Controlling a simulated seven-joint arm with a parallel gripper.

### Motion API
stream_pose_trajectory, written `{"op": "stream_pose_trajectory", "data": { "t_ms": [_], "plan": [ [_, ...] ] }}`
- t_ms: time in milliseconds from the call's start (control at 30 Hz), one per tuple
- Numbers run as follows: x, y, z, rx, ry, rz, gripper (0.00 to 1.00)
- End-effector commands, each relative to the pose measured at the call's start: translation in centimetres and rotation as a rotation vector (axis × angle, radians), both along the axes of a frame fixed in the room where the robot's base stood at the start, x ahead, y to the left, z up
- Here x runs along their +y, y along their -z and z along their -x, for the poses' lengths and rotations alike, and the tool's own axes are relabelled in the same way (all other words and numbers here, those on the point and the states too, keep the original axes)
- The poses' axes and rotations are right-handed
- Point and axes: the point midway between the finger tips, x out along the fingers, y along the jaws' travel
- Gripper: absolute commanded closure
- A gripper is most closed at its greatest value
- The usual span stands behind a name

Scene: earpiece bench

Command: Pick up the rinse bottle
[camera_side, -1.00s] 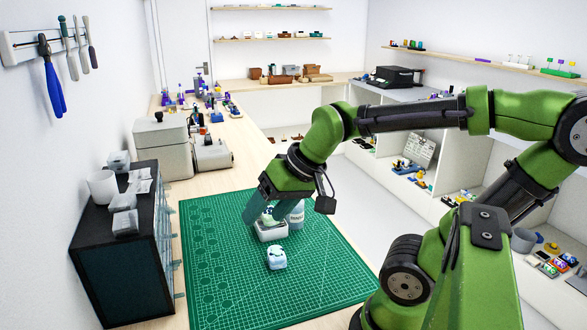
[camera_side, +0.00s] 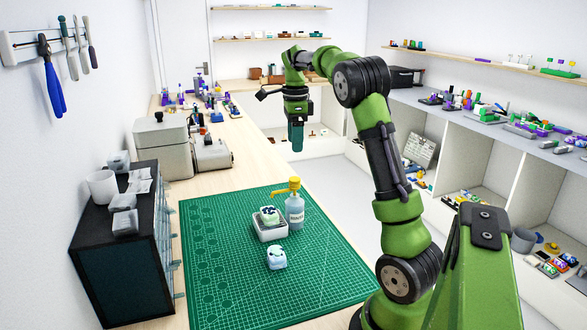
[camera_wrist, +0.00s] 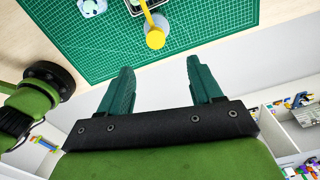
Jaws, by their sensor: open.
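In the wrist view the bottle's yellow pump top (camera_wrist: 155,38) shows from above near the top edge, beyond my fingers. My gripper (camera_side: 296,140) is raised well above and behind the mat in the side view, apart from the bottle. In the wrist view my gripper (camera_wrist: 156,80) has its two teal fingers spread with nothing between them.
A dark drawer cabinet (camera_side: 120,240) stands left. The mat's right and front areas are clear.

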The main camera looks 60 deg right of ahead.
Motion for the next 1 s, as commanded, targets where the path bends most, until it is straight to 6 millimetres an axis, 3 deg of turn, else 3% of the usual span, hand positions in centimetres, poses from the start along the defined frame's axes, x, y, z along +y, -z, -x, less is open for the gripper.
{"op": "stream_pose_trajectory", "data": {
  "t_ms": [400, 733, 1000],
  "plan": [
    [0.1, 8.7, 0.1, 0.002, -0.004, -0.003, 0.35],
    [0.3, 11.6, 0.1, 0.000, -0.005, -0.001, 0.35],
    [0.8, 15.3, 0.3, 0.000, -0.005, -0.002, 0.35]
  ]
}}
